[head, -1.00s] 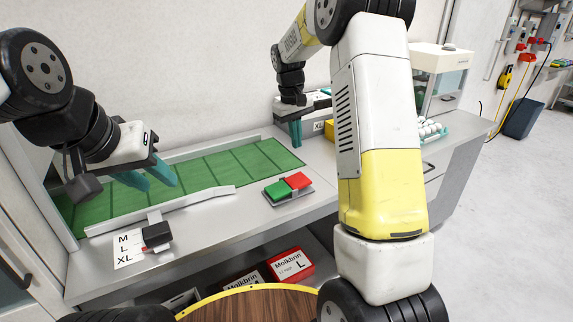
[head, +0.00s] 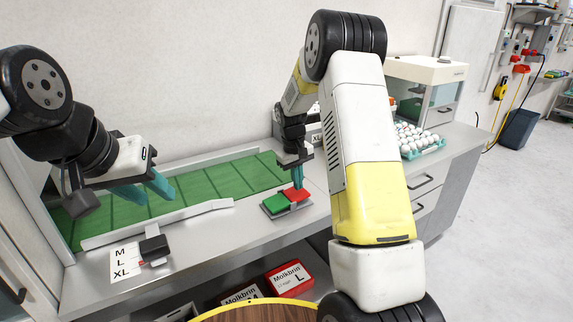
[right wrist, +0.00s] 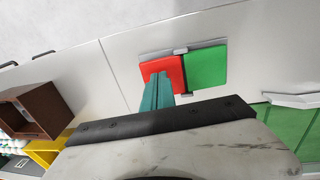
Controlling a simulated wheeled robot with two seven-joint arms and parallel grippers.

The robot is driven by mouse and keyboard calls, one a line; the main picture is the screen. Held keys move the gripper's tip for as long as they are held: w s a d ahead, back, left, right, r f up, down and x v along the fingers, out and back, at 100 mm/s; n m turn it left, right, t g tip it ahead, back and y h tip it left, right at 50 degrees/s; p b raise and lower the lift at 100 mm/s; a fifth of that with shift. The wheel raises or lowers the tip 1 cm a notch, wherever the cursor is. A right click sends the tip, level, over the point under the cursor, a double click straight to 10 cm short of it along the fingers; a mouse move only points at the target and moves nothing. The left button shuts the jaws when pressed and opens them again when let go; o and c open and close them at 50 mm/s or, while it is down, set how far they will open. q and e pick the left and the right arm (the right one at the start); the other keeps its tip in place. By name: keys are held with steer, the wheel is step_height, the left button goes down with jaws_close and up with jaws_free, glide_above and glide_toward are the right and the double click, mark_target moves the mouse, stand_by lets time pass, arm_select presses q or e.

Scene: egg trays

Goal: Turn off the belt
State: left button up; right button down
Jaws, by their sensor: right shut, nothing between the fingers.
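A switch box with a green button (head: 274,203) and a red button (head: 296,194) sits on the grey counter, in front of the green belt (head: 205,184). My right gripper (head: 298,186) is shut and empty, pointing down with its teal fingertips at the red button. In the right wrist view the fingertips (right wrist: 158,80) overlap the red button (right wrist: 160,73), with the green button (right wrist: 206,67) beside it. I cannot tell whether they touch or press it. My left gripper (head: 155,190) hangs over the belt's left part, its two teal fingers apart and empty.
A white card marked M, L, XL (head: 125,262) and a small black device (head: 155,249) are on the counter at left. A tray of eggs (head: 425,146) stands at right. Red Molkbrin boxes (head: 290,279) are on the shelf below. A metal guide rail (head: 160,222) borders the belt.

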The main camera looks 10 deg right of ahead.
mark_target(301, 195)
steer(key=shift+d+f, duration=0.15)
steer(key=shift+f, duration=1.05)
steer(key=shift+d+f, duration=0.1)
steer(key=shift+f, duration=0.15)
steer(key=shift+w+d+f, duration=0.1)
steer(key=shift+d+f, duration=0.1)
steer(key=shift+f, duration=0.2)
steer(key=shift+d+f+y, duration=0.15)
steer(key=shift+f+y, duration=0.05)
steer(key=shift+y, duration=0.3)
steer(key=shift+f, duration=0.25)
step_height(301, 195, up, 15)
steer(key=d, duration=0.2)
steer(key=shift+w, duration=0.45)
